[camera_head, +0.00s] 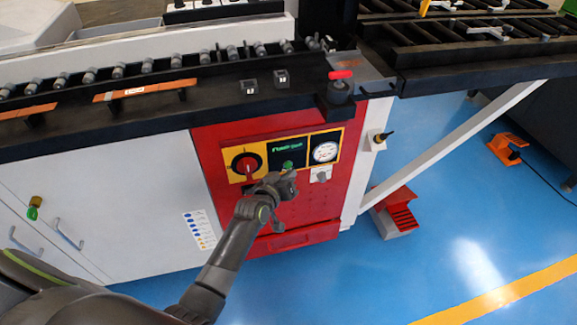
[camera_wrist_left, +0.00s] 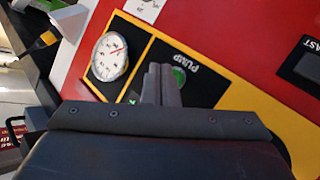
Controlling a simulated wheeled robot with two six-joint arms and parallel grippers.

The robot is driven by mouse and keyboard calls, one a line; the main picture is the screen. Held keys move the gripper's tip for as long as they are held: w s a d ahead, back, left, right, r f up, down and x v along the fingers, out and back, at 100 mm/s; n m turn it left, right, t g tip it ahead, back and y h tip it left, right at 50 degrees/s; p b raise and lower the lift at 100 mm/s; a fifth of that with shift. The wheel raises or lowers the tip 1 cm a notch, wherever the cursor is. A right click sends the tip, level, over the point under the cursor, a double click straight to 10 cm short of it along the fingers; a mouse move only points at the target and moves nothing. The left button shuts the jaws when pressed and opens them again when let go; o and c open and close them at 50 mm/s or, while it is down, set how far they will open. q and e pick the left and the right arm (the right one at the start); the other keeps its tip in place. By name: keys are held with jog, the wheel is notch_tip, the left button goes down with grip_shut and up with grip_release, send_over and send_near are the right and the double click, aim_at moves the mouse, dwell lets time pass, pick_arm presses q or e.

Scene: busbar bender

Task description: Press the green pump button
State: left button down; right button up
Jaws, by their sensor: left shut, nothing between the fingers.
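The green pump button (camera_head: 288,165) sits on a black section of the yellow-framed control panel, on the red front of the machine. In the left wrist view the green button (camera_wrist_left: 180,76) is beside the word PUMP and partly hidden by my fingers. My left gripper (camera_head: 286,178) is shut and empty, its tips just below the button in the head view. In the left wrist view the closed fingers (camera_wrist_left: 161,72) overlap the button's edge. I cannot tell whether they touch it. My right gripper is not in view.
A round white gauge (camera_head: 325,151) is right of the button, and a red rotary switch (camera_head: 246,164) is left of it. A black work surface with a red-topped part (camera_head: 340,82) juts above the panel. A red pedal unit (camera_head: 398,216) stands on the blue floor.

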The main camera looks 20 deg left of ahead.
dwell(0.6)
pick_arm(q)
jog(key=shift+w, duration=0.15)
jog(key=shift+w+a, duration=0.25)
jog(key=shift+w+a, duration=0.25)
jog(key=shift+w, duration=0.1)
dwell(0.8)
dwell(0.3)
jog(key=shift+s+d, duration=0.5)
jog(key=shift+s, duration=0.25)
